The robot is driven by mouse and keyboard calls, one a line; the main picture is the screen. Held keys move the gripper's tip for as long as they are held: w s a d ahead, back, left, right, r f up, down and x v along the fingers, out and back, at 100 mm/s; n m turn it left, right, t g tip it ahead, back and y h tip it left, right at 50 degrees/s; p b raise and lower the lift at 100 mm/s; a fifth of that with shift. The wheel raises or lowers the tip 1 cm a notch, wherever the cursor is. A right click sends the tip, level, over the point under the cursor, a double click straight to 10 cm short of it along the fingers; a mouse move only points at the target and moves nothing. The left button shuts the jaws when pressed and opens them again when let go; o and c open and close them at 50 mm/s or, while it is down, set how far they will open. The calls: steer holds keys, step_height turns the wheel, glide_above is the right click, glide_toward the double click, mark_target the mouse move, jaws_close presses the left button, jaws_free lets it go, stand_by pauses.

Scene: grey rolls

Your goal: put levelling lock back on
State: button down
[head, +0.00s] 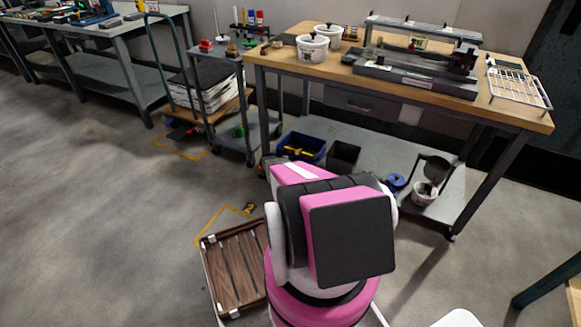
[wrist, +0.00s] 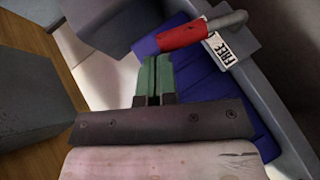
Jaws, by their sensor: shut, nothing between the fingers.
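My gripper (wrist: 153,68) shows in the wrist view as two green fingers pressed together with nothing between them. Just beyond and to the right of the fingertips is a lever-like piece (wrist: 183,36) with a red grip and a grey rounded end. It may be the levelling lock; I cannot tell for sure. A white label (wrist: 220,50) reading "FREE" sits under its grey end. The fingertips look close to the red grip; I cannot tell whether they touch. In the head view my pink and black arm blocks the middle, and my gripper is hidden.
A wood-topped workbench (head: 305,74) carries a grey machine (head: 415,80), white tubs (head: 312,49) and a wire rack (head: 518,86). Its lower shelf holds bins (head: 343,156). A slatted wooden crate (head: 237,270) lies on the floor beside my arm. Open floor extends left.

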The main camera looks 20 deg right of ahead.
steer(key=shift+s+d+m+t+y, duration=0.6)
steer(key=shift+s+d+t+y, duration=0.2)
steer(key=shift+s+y, duration=0.25)
steer(key=shift+s+d+f, duration=0.15)
steer(key=shift+s+d, duration=0.15)
steer(key=shift+s, duration=0.1)
steer(key=shift+s+d, duration=0.1)
